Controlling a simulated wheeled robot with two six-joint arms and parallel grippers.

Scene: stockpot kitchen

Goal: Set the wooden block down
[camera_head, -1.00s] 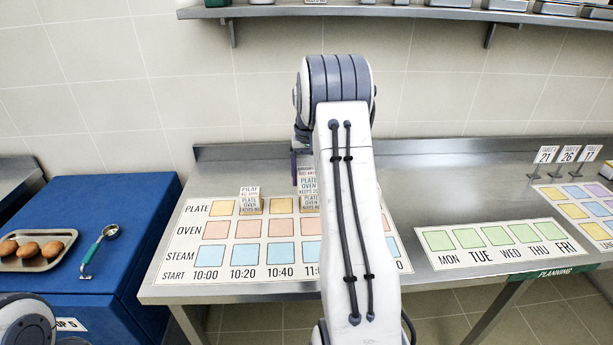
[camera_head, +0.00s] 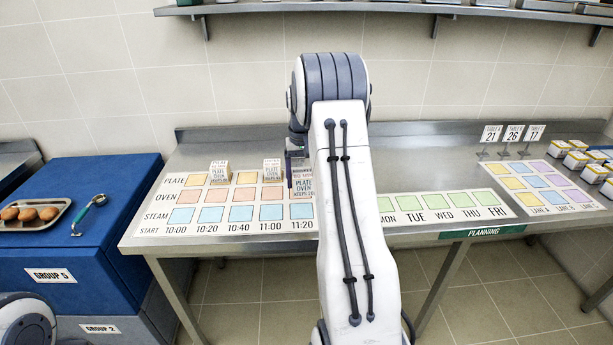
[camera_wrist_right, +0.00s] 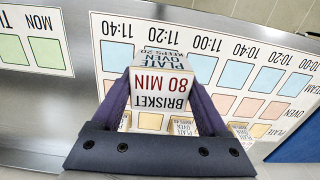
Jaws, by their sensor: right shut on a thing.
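The wooden block (camera_head: 303,185) has printed sides; in the wrist view its labels read BRISKET 80 MIN and PLATE OVEN (camera_wrist_right: 165,88). My right gripper (camera_wrist_right: 158,95) is shut on it, with a finger on each side. In the head view my right gripper (camera_head: 297,166) is mostly behind my own arm. The block is over or near the right part of the white time chart (camera_head: 150,215), around the 11:20 column; its height above the chart is hard to tell. My left gripper is out of view.
A green weekday strip (camera_head: 445,222) lies to the right. Table signs (camera_head: 513,134) and several small containers (camera_head: 575,160) stand farther right.

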